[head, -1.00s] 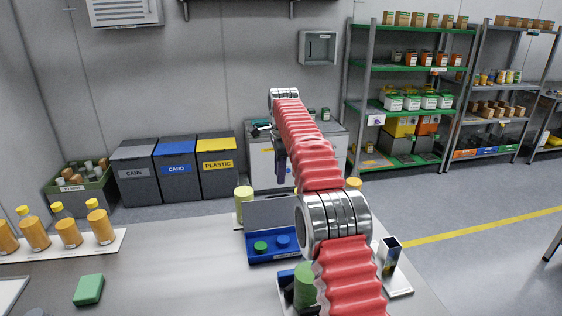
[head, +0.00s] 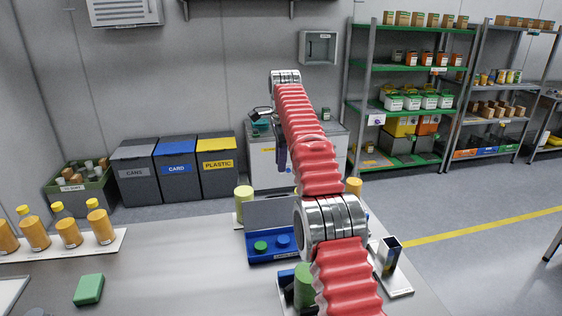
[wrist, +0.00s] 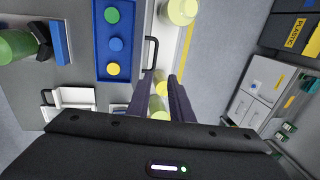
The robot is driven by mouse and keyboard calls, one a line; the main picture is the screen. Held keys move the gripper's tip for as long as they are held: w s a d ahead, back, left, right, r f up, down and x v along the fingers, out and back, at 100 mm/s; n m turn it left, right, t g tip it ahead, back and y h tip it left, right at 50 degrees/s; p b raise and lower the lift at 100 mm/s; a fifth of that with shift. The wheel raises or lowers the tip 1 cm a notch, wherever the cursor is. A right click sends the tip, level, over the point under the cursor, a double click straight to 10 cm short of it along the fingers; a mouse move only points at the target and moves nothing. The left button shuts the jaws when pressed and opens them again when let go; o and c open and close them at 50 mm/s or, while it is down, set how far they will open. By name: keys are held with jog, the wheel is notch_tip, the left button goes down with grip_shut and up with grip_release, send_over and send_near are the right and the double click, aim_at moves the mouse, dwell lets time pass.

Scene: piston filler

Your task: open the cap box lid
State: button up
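The cap box (head: 258,258) is blue and stands on the bench, with a green and a blue cap showing in front of my arm. Its grey lid (head: 270,212) stands upright at the back edge, so the box is open. In the wrist view the box (wrist: 102,78) holds green, blue and yellow caps, and the lid, seen nearly edge-on, has a black handle (wrist: 154,52). My gripper (wrist: 163,82) is open, its two dark fingers apart with no object held. The left fingertip is close to the handle's lower end; I cannot tell if they touch.
A green cylinder (head: 303,285) in a holder and a dark-topped stand (head: 389,255) are at the bench's right. Pale yellow-green cylinders (head: 244,195) stand behind the box. Orange bottles (head: 67,230) and a green block (head: 89,289) are at left.

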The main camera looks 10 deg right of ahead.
jog(key=shift+s+r, duration=0.2)
jog(key=shift+r, duration=0.25)
jog(key=shift+c, duration=1.4)
jog(key=s+r+n, duration=0.1)
jog(key=s+r, duration=0.1)
jog(key=s+r+n, duration=0.2)
jog(key=s+r, duration=0.1)
jog(key=s+r+n+t, duration=0.1)
jog(key=s+r, duration=0.1)
jog(key=shift+s+d+r, duration=0.25)
jog(key=shift+s+r, duration=0.05)
jog(key=shift+s, duration=0.05)
grip_shut()
jog(key=s+r+n, duration=0.3)
jog(key=s+n, duration=0.2)
jog(key=s, duration=0.9)
jog(key=s+f+n, duration=0.3)
jog(key=s+f, duration=0.2)
jog(key=s, duration=0.4)
jog(key=s+f+n+t, duration=0.1)
jog(key=s+f+n, duration=0.1)
jog(key=s+f, duration=0.3)
jog(key=s+d+f+n+t, duration=0.1)
jog(key=s+f+n, duration=0.2)
jog(key=s, duration=1)
notch_tip(320, 180, down, 3)
jog(key=shift+r+n, duration=0.15)
jog(key=shift+n, duration=0.15)
